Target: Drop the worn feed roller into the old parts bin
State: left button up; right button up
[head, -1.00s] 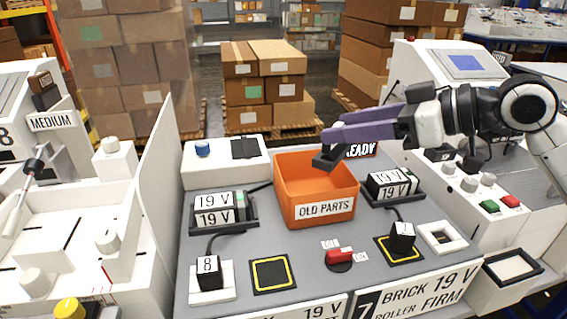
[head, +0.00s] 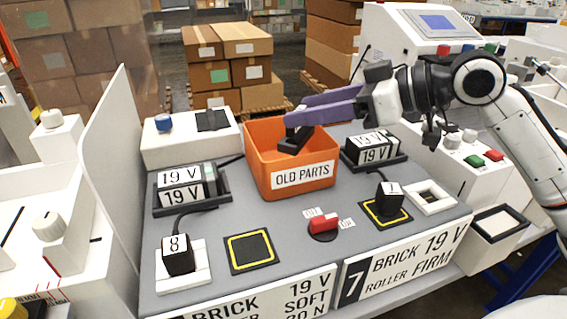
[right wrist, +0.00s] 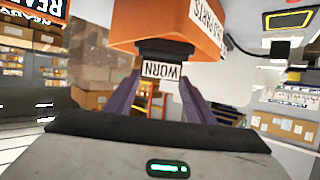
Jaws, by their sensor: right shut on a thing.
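The worn feed roller (head: 294,139) is a dark piece held at the tips of my right gripper (head: 292,121). In the right wrist view a white WORN label (right wrist: 160,70) shows between the two purple fingers. The old parts bin (head: 262,178) is an open orange box with a white OLD PARTS label, in the middle of the grey bench. The roller is over the bin's opening, and its lower part appears to reach inside the rim. The bin's floor is hidden. The bin also shows in the right wrist view (right wrist: 150,28). My left gripper is not in view.
Stacked 19 V bricks flank the bin at left (head: 183,190) and right (head: 372,150). In front are a red switch (head: 324,223), a block marked 8 (head: 178,256) and a block marked 7 (head: 390,196). A white panel (head: 118,170) rises at the bench's left edge.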

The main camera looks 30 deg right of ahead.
jog(key=o, duration=1.2)
jog(key=shift+r, duration=0.1)
jog(key=b+v, duration=0.1)
jog(key=v, duration=0.9)
jog(key=shift+s+d, duration=0.1)
jog(key=shift+s, duration=0.05)
